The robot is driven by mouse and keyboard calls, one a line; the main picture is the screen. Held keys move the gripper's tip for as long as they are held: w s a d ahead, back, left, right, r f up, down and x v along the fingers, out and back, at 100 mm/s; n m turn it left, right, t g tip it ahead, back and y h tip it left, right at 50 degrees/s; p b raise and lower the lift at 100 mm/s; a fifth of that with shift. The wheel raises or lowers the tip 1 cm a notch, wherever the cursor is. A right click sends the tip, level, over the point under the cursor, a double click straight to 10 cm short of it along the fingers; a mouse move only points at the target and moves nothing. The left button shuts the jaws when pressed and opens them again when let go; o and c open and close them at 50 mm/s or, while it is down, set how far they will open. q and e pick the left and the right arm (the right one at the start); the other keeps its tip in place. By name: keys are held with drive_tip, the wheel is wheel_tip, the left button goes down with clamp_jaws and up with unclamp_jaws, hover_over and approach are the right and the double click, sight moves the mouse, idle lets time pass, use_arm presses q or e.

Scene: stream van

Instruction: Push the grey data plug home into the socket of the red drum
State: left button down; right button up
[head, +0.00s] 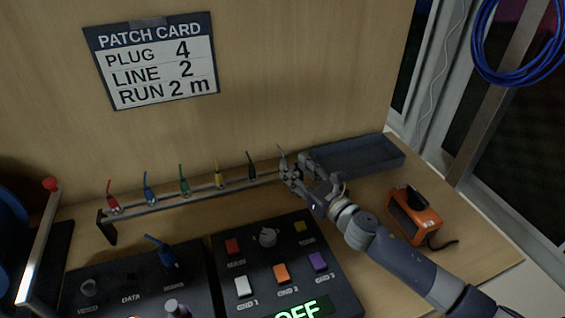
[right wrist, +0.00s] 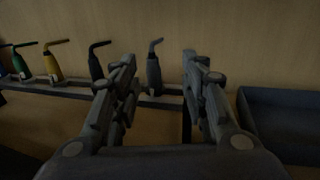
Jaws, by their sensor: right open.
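The grey data plug (right wrist: 154,74) stands upright at the right end of the plug rail, its bent cable tip upward. It also shows in the head view (head: 282,156), partly hidden by my right gripper. My right gripper (head: 291,172) is open at that end of the rail. In the right wrist view its two fingers (right wrist: 159,76) stand apart, with the grey plug between them in the picture, farther ahead. I cannot tell whether they touch it. The red drum and its socket are not in view. My left gripper is not in view.
The rail (head: 165,201) holds red, blue, green, yellow and black plugs left of the grey one. A dark tray (head: 375,158) lies behind my right gripper. An orange device (head: 414,216) sits right of my arm. Control panels (head: 340,285) fill the front; a blue drum (head: 10,225) is far left.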

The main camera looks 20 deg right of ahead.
sight(284, 158)
drive_tip(key=x, duration=0.2)
drive_tip(key=p+x, duration=0.1)
drive_tip(key=x, duration=0.2)
drive_tip(key=shift+a, duration=0.45)
drive_tip(key=shift+s, duration=0.1)
clamp_jaws()
